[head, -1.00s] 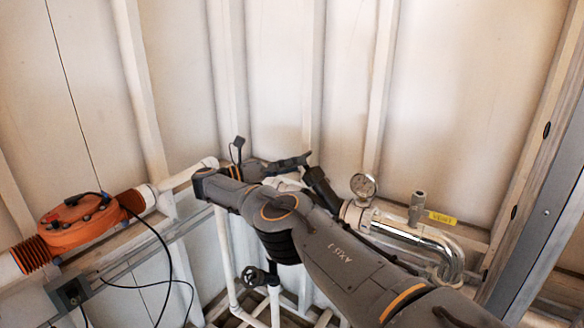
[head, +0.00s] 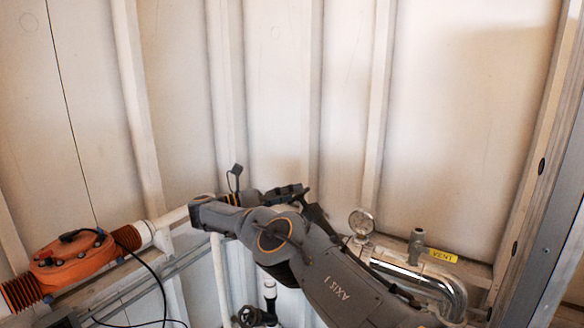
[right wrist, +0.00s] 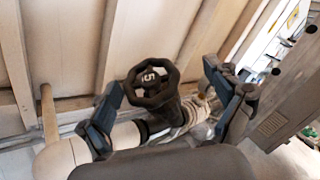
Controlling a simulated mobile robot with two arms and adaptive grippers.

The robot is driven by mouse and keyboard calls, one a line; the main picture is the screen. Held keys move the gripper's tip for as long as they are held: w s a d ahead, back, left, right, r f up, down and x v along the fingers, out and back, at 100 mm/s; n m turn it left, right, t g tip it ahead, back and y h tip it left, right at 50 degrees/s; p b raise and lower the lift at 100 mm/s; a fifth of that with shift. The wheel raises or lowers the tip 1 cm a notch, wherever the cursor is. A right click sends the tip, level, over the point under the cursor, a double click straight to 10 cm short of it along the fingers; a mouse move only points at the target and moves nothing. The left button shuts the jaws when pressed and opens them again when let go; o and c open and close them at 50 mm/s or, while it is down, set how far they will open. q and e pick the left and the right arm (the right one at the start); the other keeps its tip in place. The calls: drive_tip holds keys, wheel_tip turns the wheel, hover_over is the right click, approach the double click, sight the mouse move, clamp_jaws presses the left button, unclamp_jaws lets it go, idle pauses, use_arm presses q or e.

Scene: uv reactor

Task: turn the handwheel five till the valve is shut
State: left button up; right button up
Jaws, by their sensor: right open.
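Handwheel five (right wrist: 152,84) is a dark, lobed wheel with a white 5 on its hub, on a stem over the pipework in the right wrist view. My right gripper (right wrist: 168,88) is open, with one finger to the left of the wheel and one to the right. Gaps show between the fingers and the rim, so it does not grip the wheel. In the head view my right gripper (head: 294,196) is near the wall behind my forearm, and I cannot make out handwheel five there. My left gripper is not in view.
An orange unit (head: 75,258) with a black cable is on the pipe at left. A pressure gauge (head: 361,222), a chrome pipe bend (head: 440,284) and a yellow tag (head: 443,255) are right of my arm. Another dark handwheel (head: 250,317) sits low. The wall above is clear.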

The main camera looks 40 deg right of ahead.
wheel_tip(320, 180, up, 8)
drive_tip(key=shift+d+f, duration=0.15)
idle(0.4)
